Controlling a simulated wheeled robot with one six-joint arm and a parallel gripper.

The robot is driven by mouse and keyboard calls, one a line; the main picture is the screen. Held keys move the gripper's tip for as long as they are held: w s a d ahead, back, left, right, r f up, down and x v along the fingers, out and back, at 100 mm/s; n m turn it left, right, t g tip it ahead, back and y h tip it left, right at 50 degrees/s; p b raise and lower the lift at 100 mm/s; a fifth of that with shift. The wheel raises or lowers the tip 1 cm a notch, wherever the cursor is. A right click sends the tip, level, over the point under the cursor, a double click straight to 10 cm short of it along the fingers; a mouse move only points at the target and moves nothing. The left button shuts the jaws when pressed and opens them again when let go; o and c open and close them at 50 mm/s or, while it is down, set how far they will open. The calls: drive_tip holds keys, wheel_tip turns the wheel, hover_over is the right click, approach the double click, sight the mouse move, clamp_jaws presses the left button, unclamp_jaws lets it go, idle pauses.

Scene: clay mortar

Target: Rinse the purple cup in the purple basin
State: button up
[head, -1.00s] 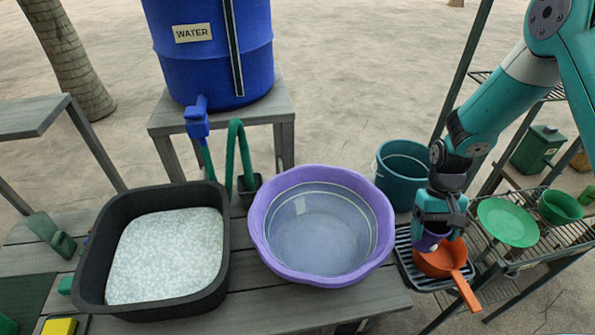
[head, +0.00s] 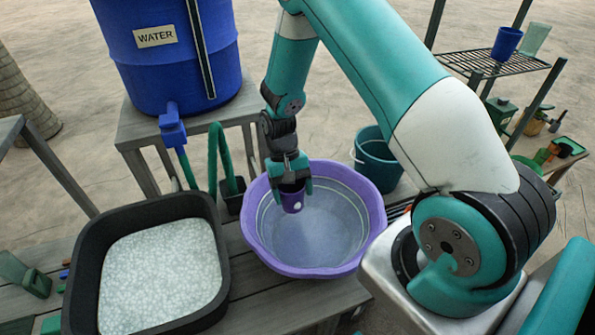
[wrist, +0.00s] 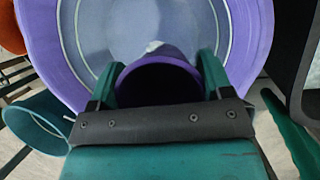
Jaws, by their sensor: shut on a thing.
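The purple cup (head: 292,201) is between the fingers of my gripper (head: 291,188), which is shut on it. In the head view the cup appears over the back left part of the purple basin (head: 352,255), with a white patch on its side. The basin holds clear, bluish water (head: 325,232). In the wrist view the cup (wrist: 160,62) sits between the two green fingers, its dark mouth toward the camera, with the basin (wrist: 250,30) beyond it. I cannot tell whether the cup touches the water.
A black tub (head: 85,240) of whitish suds stands left of the basin. The blue water barrel (head: 160,60) with its tap (head: 172,125) stands behind. A teal bucket (head: 378,160) is behind right. A shelf (head: 495,62) with cups is at far right.

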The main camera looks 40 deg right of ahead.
drive_tip(key=m, duration=0.2)
drive_tip(key=d+m+y, duration=0.1)
drive_tip(key=m, duration=0.2)
drive_tip(key=shift+s+d+r+m, duration=0.15)
drive_tip(key=shift+d+m, duration=0.1)
drive_tip(key=shift+m, duration=0.05)
drive_tip(key=m, duration=0.2)
drive_tip(key=m+y, duration=0.1)
drive_tip(key=m, duration=0.1)
drive_tip(key=d+m, duration=0.1)
drive_tip(key=shift+d+r+m+t+y, duration=0.1)
drive_tip(key=shift+r+m+t+y, duration=0.2)
drive_tip(key=shift+m+y, duration=0.1)
drive_tip(key=d+f+m+t+y+b, duration=0.1)
drive_tip(key=f+m+b, duration=0.3)
drive_tip(key=f+b, duration=0.1)
drive_tip(key=d+f+m+t+y+b, duration=0.1)
drive_tip(key=f+m+b, duration=0.4)
drive_tip(key=f+b, duration=0.1)
drive_tip(key=d+f+m+t+y+b, duration=0.1)
drive_tip(key=f+m+b, duration=0.3)
drive_tip(key=b, duration=0.3)
drive_tip(key=shift+f+t+y+b, duration=0.3)
drive_tip(key=shift+f+t+b, duration=0.1)
drive_tip(key=shift+f, duration=0.3)
drive_tip(key=shift+f, duration=0.1)
drive_tip(key=shift+f, duration=0.45)
drive_tip(key=shift+r+p, duration=0.2)
drive_tip(key=shift+p, duration=0.35)
